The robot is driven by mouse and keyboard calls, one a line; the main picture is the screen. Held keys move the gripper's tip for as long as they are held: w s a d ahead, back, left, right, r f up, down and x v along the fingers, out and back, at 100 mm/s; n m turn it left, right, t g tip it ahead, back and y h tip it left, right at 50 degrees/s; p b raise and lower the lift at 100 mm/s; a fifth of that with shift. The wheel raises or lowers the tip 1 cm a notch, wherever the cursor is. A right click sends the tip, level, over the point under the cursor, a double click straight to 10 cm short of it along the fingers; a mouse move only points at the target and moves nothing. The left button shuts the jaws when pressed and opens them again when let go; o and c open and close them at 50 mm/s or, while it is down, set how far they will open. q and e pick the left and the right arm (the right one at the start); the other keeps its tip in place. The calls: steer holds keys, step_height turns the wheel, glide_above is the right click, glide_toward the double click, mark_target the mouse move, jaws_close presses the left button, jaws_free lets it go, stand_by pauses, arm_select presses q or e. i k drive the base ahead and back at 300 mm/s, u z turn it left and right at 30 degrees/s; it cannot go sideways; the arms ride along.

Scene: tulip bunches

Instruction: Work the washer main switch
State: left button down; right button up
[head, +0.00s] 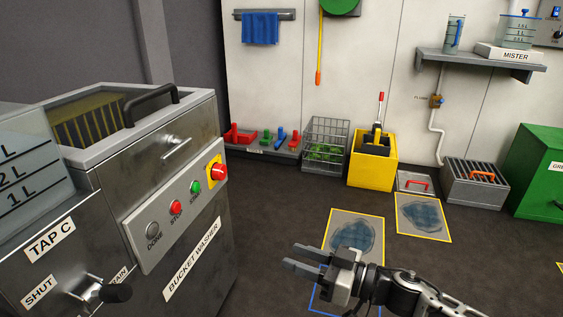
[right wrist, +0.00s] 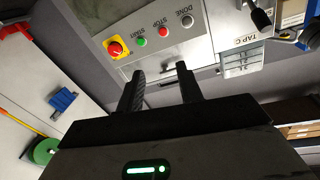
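The bucket washer (head: 190,240) stands at the left of the head view, with a sloping control panel. The main switch (head: 217,172) is a red rotary knob on a yellow plate at the panel's far right end. It also shows in the right wrist view (right wrist: 115,48), upper left of the fingers. My right gripper (head: 291,256) is open and empty, in the air to the right of the washer and apart from the switch. Its two spread fingers also show in the right wrist view (right wrist: 162,74), pointing toward the panel. My left gripper is not in view.
Beside the switch are the green start button (head: 195,187), red stop button (head: 176,207) and grey done lamp (head: 153,232). A tap C tank (head: 30,165) and black-handled lever (head: 115,292) stand near left. A yellow bin (head: 372,170) stands by the wall. The air between gripper and panel looks clear.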

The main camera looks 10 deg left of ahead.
mark_target(219, 170)
steer(key=z, duration=0.05)
steer(key=i, duration=0.85)
steer(key=u, duration=0.3)
